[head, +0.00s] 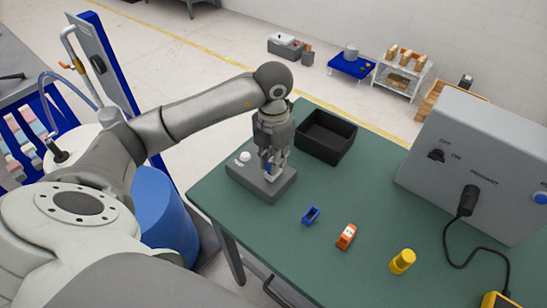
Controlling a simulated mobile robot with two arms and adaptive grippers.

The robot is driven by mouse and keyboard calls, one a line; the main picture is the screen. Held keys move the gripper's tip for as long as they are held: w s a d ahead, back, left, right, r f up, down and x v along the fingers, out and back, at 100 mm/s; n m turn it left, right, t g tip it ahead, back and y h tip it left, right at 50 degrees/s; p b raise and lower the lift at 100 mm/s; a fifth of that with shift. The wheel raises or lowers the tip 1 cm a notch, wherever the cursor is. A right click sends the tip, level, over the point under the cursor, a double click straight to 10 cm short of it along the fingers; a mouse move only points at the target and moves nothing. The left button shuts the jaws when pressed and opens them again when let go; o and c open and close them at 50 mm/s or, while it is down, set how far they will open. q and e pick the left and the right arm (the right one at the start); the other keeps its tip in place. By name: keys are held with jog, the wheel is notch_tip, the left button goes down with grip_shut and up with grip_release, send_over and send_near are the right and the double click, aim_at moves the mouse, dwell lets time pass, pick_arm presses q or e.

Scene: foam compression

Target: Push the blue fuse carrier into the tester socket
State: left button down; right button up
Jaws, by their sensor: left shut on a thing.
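The tester is a low dark grey block (246,176) with a white round knob or button on top, on the green table. My left gripper (270,171) points down over the right part of the block, with its fingers close to the top face. It is shut on the blue fuse carrier (268,167), of which only a little blue shows between the fingers. The socket is hidden by the gripper and the carrier, so I cannot tell how deep the carrier sits. My right gripper is not in view.
On the green table (290,255) lie a small blue hollow piece (311,215), an orange block (346,237) and a yellow cylinder (402,261). A black bin (326,137) stands behind the tester. A large grey panel box (480,160) with a cable stands at the right.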

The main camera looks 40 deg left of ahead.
pick_arm(q)
jog(key=shift+f+b, duration=0.4)
jog(key=shift+f, duration=0.15)
jog(key=c, duration=1.3)
grip_release()
jog(key=shift+r, duration=0.1)
jog(key=shift+r+p, duration=1.85)
jog(key=shift+r, duration=1.05)
jog(key=shift+r, duration=0.1)
notch_tip(320, 180, up, 12)
jog(key=shift+f, duration=0.1)
